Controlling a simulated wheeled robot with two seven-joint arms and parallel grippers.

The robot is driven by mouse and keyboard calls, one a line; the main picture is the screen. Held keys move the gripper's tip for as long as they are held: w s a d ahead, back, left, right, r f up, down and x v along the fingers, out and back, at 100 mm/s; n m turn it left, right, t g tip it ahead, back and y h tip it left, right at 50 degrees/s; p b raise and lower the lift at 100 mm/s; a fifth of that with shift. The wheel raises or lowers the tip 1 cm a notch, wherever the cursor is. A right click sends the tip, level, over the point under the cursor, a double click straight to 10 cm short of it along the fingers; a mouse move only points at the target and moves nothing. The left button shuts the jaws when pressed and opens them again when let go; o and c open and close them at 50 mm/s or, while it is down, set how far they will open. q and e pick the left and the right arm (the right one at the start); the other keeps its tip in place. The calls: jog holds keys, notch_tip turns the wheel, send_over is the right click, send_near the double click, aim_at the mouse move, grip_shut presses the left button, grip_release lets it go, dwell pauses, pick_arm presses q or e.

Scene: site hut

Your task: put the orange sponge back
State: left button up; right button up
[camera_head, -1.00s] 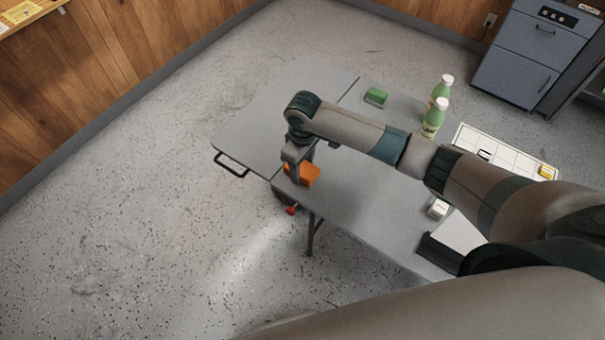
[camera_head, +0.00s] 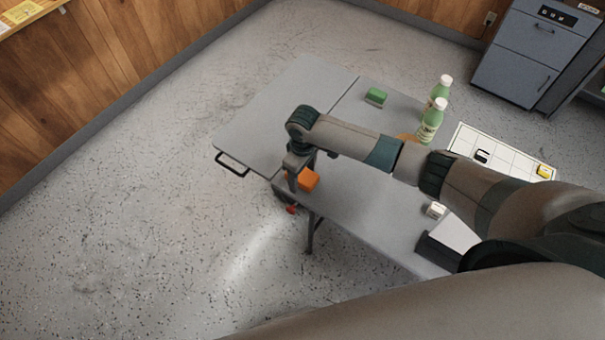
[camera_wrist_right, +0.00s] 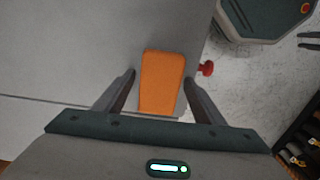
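The orange sponge (camera_head: 308,180) is at the near left edge of the grey table (camera_head: 350,190), partly hidden by my right gripper (camera_head: 298,172). In the right wrist view the sponge (camera_wrist_right: 161,82) lies between the two fingers of my right gripper (camera_wrist_right: 160,85). The fingers stand apart, one on each side, with a narrow gap showing beside the sponge. I cannot tell whether the sponge rests on the tabletop. A flat orange-brown patch (camera_head: 405,137) shows on the table behind my right forearm, which partly hides it. My left gripper is out of view.
A green sponge (camera_head: 376,97) and two green bottles (camera_head: 431,121) stand at the back. A white gridded board (camera_head: 510,158) with small items lies right. A small white block (camera_head: 434,210) is near the front. A red knob (camera_wrist_right: 206,68) sits beside the table edge.

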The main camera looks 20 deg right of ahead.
aim_at(303, 175)
jog(key=shift+r, duration=0.15)
notch_tip(303, 175, up, 12)
jog(key=b, duration=0.2)
dwell(0.5)
dwell(0.5)
